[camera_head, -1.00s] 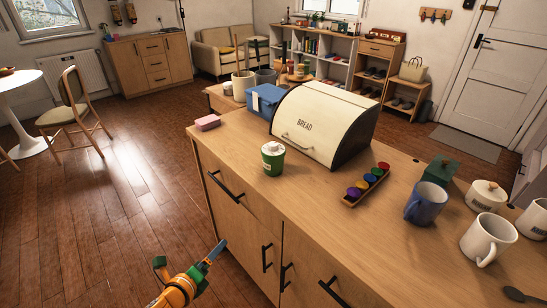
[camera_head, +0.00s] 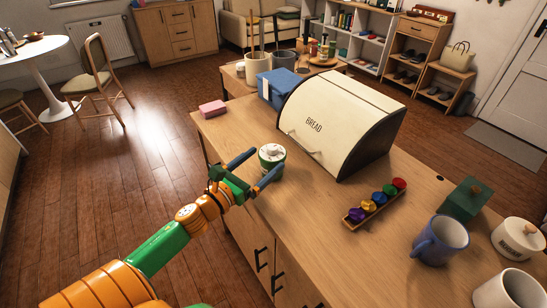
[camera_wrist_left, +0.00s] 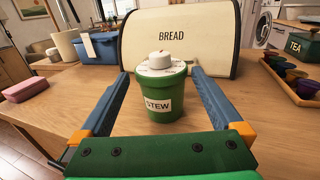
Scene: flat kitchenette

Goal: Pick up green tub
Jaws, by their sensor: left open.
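The green tub (camera_head: 271,158) stands upright on the wooden counter, in front of the bread bin. It has a white lid and knob. In the left wrist view the tub (camera_wrist_left: 168,92) shows a label reading "STEW". My left gripper (camera_head: 255,172) is open, with its blue fingers reaching toward the tub. In the left wrist view the gripper (camera_wrist_left: 160,90) has one finger on each side of the tub, with gaps visible between fingers and tub. The right gripper is not in view.
The cream bread bin (camera_head: 339,121) stands close behind the tub. A pink block (camera_head: 212,109) lies near the counter's left edge. A rack of coloured pots (camera_head: 375,200), a blue mug (camera_head: 439,240) and a green box (camera_head: 466,199) stand to the right.

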